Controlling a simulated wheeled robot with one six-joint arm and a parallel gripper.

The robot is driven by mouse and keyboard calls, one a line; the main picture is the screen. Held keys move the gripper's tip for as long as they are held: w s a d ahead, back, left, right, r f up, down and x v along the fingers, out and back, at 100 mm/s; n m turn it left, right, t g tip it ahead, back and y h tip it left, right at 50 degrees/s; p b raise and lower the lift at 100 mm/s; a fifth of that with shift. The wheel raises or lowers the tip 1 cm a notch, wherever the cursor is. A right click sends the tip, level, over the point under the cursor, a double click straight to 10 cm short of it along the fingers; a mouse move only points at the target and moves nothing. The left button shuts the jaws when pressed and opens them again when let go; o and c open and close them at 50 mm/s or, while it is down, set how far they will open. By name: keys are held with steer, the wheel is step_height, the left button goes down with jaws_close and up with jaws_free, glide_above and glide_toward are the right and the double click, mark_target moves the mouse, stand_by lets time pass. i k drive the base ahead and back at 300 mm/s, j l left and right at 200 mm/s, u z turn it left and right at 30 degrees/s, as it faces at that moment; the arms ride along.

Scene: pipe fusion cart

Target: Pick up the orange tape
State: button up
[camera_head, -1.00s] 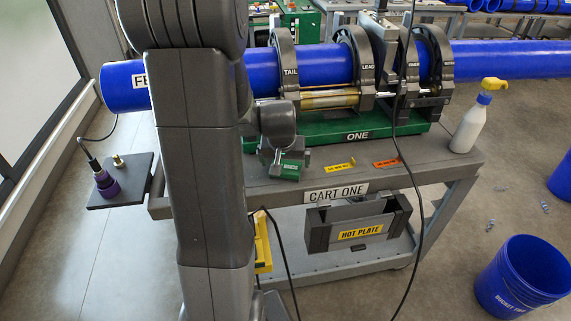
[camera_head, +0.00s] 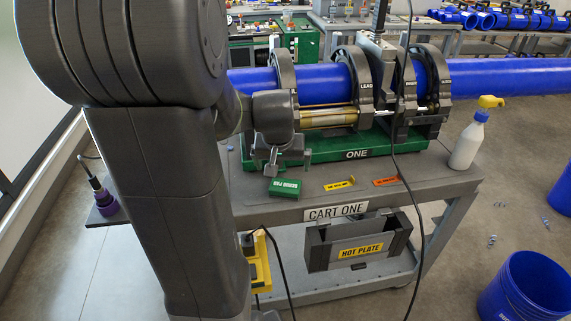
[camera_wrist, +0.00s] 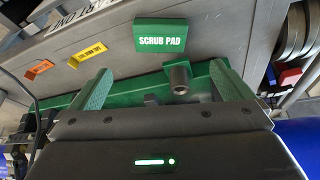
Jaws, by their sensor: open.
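The orange tape (camera_head: 386,181) is a small flat orange piece with dark lettering on the front part of the cart top, right of a yellow piece. It also shows at the left of the wrist view (camera_wrist: 39,69). My gripper (camera_head: 275,162) is over the cart's left part, well left of the tape. In the wrist view my gripper (camera_wrist: 160,68) has its green fingers spread, with nothing held between them. The green scrub pad (camera_wrist: 161,37) lies just beyond the fingertips, apart from them.
The yellow piece (camera_head: 340,184) lies between the scrub pad and the orange tape. The green fusion machine base (camera_head: 330,150) and blue pipe (camera_head: 324,80) stand behind. A black cable (camera_head: 404,172) hangs close to the tape's right. A spray bottle (camera_head: 470,142) stands at the cart's right corner.

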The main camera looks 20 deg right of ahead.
mark_target(377, 183)
steer(key=z, duration=2.45)
